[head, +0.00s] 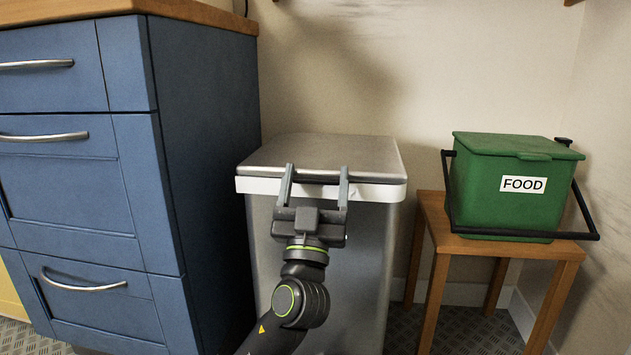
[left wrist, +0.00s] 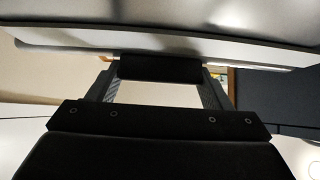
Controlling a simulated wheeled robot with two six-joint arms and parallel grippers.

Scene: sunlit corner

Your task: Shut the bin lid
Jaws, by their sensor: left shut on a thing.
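The grey metal bin (head: 372,260) stands beside the blue cabinet. Its silver lid (head: 325,152) lies level or nearly level over the white rim band (head: 384,192), with a thin dark line between them. My left gripper (head: 316,176) is at the front edge of the lid, one finger at each side of the middle. In the left wrist view, the fingers (left wrist: 157,85) flank a dark block (left wrist: 160,67) at the pale edge (left wrist: 70,42); the gripper is shut on this part, seemingly the lid's tab. The exact contact is partly hidden. My right gripper is out of view.
A blue drawer cabinet (head: 205,150) stands close on the bin's left. On the right, a wooden stool (head: 430,225) carries a green FOOD caddy (head: 510,205) with a black handle. A wall is close behind. Patterned floor (head: 470,330) shows under the stool.

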